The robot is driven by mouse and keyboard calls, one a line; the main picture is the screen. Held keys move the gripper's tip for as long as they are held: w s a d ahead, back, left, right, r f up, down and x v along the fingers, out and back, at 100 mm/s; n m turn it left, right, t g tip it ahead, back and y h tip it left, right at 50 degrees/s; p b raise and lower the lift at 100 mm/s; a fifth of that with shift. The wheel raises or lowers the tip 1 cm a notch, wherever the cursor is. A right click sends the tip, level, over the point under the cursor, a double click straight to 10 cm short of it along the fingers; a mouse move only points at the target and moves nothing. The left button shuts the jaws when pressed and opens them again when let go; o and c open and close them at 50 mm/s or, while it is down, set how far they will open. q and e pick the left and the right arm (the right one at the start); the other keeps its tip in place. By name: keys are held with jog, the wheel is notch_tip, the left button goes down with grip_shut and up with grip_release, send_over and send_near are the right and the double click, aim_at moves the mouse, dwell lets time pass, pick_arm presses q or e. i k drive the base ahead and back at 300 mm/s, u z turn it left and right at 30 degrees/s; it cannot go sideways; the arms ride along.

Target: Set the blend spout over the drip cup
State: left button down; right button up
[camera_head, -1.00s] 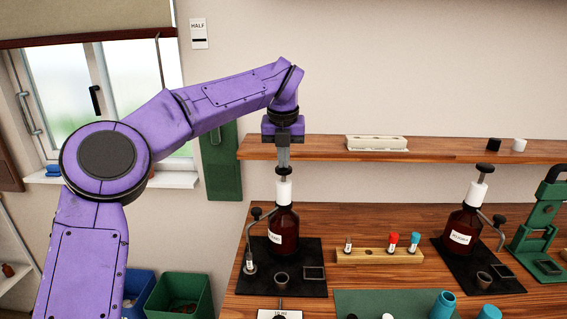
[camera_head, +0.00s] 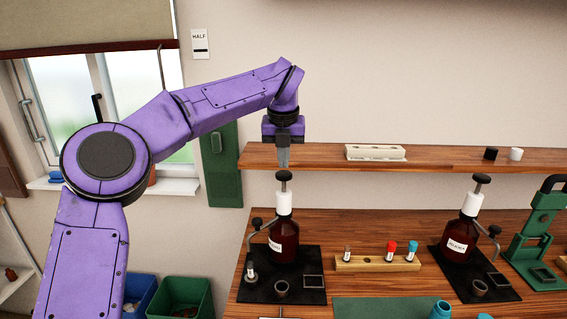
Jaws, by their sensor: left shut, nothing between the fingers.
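A brown bottle (camera_head: 284,242) with a white collar and black pump head (camera_head: 284,176) stands on a black mat (camera_head: 300,296) at the left of the bench. Its thin bent spout (camera_head: 250,245) points left, over a small labelled vial (camera_head: 251,272). A small grey cup (camera_head: 281,288) stands on the mat in front of the bottle, apart from the spout. A second brown bottle (camera_head: 458,245) stands at the right, its spout (camera_head: 496,246) pointing right. I cannot read the labels surely. My left gripper (camera_head: 283,162) is shut and empty, just above the left pump head. My right gripper is out of view.
A wooden rack (camera_head: 375,262) with several capped vials stands between the mats. A second cup (camera_head: 480,287) sits by the right bottle. A shelf (camera_head: 330,157) runs behind, near gripper height. A green stand (camera_head: 540,235) is at far right.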

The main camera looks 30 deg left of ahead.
aim_at(256, 222)
jog(key=k, duration=1)
